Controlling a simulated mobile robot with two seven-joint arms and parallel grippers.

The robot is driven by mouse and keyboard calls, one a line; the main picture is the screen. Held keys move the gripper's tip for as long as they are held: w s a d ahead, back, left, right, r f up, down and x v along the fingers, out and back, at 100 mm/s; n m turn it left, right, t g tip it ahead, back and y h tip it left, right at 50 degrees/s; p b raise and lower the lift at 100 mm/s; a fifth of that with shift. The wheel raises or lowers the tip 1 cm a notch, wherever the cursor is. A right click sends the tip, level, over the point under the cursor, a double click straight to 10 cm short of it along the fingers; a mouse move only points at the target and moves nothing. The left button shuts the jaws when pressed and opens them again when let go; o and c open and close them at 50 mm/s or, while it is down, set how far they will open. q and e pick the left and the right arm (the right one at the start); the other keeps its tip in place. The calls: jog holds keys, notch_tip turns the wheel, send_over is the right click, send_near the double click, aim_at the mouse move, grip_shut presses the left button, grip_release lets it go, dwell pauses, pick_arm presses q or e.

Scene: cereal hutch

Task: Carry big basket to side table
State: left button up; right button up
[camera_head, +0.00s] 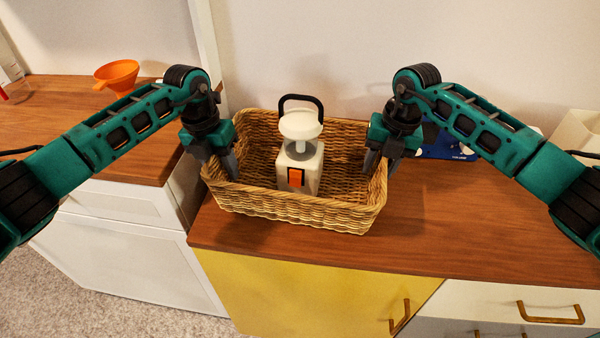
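The big wicker basket (290,208) stands on the wooden counter. A white device with a black handle and an orange patch (300,165) stands upright inside it. My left gripper (220,172) is at the basket's left rim, with a finger reaching down inside the wall. My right gripper (377,165) is at the right rim in a similar pose. The fingers partly hide both rims, so I cannot tell whether either gripper is closed on the wicker. No side table can be clearly identified in view.
A separate wooden-topped white cabinet (70,125) stands to the left, with an orange funnel (117,76) on it. A blue item (450,143) lies behind my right arm. The counter front (480,235) is clear to the right of the basket.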

pick_arm(q)
jog(key=shift+f, duration=0.15)
pick_arm(e)
jog(key=shift+f, duration=0.15)
pick_arm(q)
grip_shut()
pick_arm(e)
grip_shut()
